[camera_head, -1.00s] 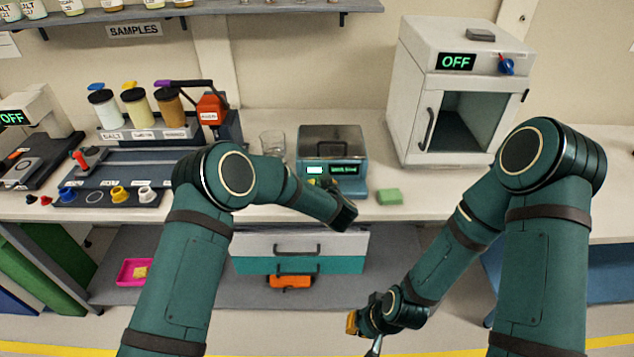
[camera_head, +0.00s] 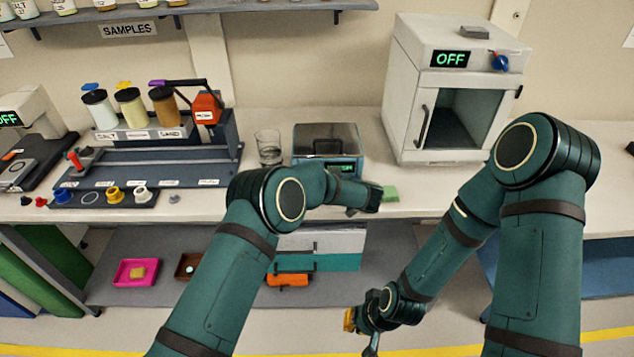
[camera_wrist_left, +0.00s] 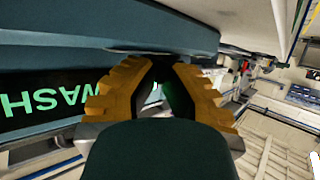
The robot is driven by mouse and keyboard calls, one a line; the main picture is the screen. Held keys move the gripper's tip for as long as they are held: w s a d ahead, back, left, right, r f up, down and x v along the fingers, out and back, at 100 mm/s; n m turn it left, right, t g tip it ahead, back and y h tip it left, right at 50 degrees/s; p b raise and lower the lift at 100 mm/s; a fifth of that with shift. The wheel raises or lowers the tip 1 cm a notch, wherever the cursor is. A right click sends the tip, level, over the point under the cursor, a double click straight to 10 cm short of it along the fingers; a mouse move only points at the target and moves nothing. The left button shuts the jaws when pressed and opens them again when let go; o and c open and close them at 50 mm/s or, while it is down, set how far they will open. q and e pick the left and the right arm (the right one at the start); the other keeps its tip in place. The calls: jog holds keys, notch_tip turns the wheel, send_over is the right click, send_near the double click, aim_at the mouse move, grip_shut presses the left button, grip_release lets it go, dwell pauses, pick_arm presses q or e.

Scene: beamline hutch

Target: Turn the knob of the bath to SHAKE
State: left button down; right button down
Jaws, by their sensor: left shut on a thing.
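The bath (camera_head: 325,137) is a blue-grey box with a clear-topped lid, standing on the bench in the middle of the head view. My left wrist and forearm cover most of its front. In the left wrist view its dark display (camera_wrist_left: 45,102) shows green letters reading WASH, upside down. My left gripper (camera_wrist_left: 160,70) is at the front of the bath beside this display, its yellow fingers closed in on the knob, which they almost wholly hide. My right gripper (camera_head: 362,330) hangs low in front of the bench, away from the bath; its finger opening is unclear.
A green sponge (camera_head: 390,193) lies right beside my left wrist. A glass beaker (camera_head: 268,148) stands left of the bath. A white oven (camera_head: 399,85) reading OFF stands to the right. Bare bench (camera_head: 440,203) lies in front of the oven.

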pick_arm(q)
jog(key=shift+f, duration=0.1)
jog(key=c, duration=1.1)
grip_release()
jog(key=shift+a, duration=0.1)
jog(key=shift+o, duration=0.2)
jog(key=v, duration=1.2)
